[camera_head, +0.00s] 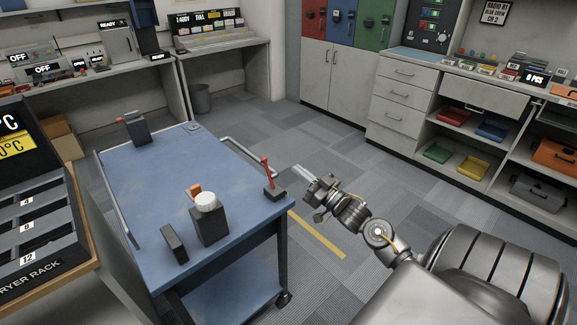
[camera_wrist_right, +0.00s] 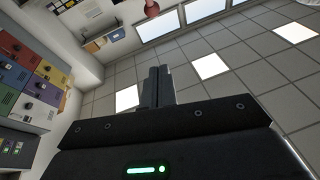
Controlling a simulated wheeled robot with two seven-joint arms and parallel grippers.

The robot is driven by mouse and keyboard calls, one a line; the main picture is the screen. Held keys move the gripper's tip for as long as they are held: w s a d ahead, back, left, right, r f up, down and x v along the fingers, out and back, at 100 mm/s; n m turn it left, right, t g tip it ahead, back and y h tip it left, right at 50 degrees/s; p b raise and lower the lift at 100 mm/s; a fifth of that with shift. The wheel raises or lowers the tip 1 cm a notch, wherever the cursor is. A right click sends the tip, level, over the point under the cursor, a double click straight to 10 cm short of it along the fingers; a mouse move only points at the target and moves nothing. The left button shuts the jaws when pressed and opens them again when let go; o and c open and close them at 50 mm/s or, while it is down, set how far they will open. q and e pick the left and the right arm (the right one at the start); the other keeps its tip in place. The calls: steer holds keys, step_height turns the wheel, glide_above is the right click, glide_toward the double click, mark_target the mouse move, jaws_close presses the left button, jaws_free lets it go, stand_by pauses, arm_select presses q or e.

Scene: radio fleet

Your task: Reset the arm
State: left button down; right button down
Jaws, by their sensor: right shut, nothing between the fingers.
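My right gripper (camera_head: 303,174) is to the right of the blue cart, beside its right edge and above the grey carpet. Its fingers are shut and empty. In the right wrist view the closed fingers (camera_wrist_right: 157,86) point up toward the ceiling and walls, with nothing between them. My left gripper does not show in either view.
The blue cart (camera_head: 165,190) carries a dark box with a white knob (camera_head: 209,225), a small black block (camera_head: 174,243), a red-handled device (camera_head: 274,190) and a dark radio (camera_head: 138,128). Drawers (camera_head: 397,95) and shelves stand at the right. Carpet beyond the gripper is clear.

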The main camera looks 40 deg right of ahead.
steer(key=shift+r+v, duration=0.25)
steer(key=shift+v, duration=1)
